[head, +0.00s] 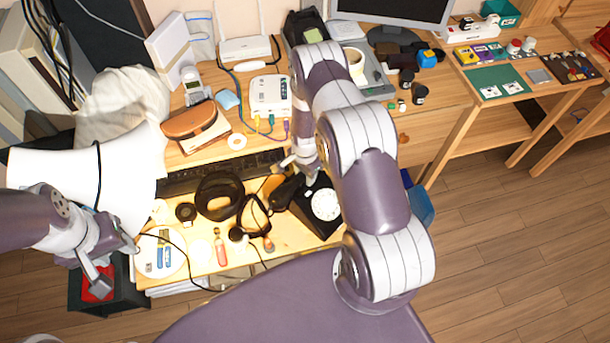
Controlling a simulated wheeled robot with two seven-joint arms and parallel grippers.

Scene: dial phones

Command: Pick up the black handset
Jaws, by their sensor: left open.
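A black dial phone with a white dial (326,204) stands at the front right of the desk, partly hidden behind my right arm. The black handset (286,193) lies at the phone's left side. My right gripper (300,172) is just above the handset, pointing down. My own arm covers part of it, and I cannot tell whether it touches the handset or how its jaws stand. My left gripper (118,264) is open and empty, off the desk's front left corner.
A white lamp shade (75,180) stands at the left. A black bin (82,292) is below my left gripper. Open floor (500,250) lies at the right.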

